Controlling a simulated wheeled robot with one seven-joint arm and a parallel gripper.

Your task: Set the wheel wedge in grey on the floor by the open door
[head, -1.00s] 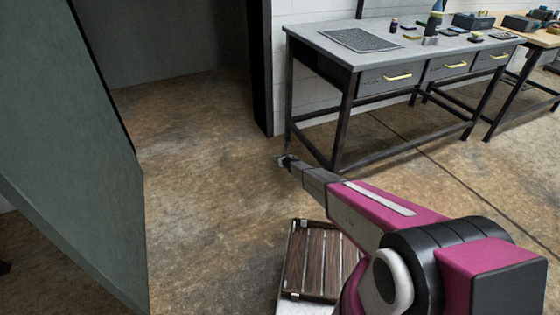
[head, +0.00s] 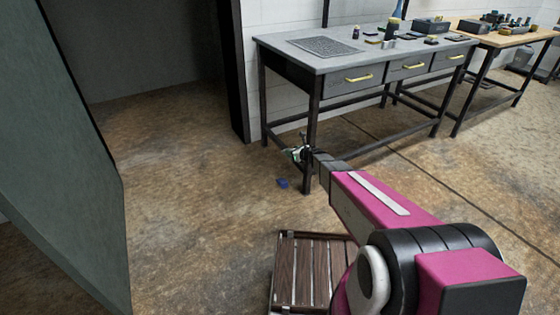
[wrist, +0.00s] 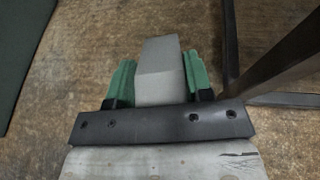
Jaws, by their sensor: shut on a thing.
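My gripper (head: 298,154) is stretched out in front of me, above the floor and close to the near leg of the workbench in the head view. In the wrist view my gripper (wrist: 158,85) has its green fingers shut on both sides of the grey wheel wedge (wrist: 160,65). The wedge is too small to make out clearly in the head view. The open door (head: 60,160) is a grey-green panel on the left, beside a dark doorway. A dark green panel, probably the door, edges into the wrist view at top left (wrist: 18,55).
The grey workbench (head: 290,58) stands right of the doorway. A small blue block (head: 282,183) lies on the floor near its leg. A slatted wooden platform (head: 300,270) is low in front. The brown floor (head: 180,190) between door and bench is clear.

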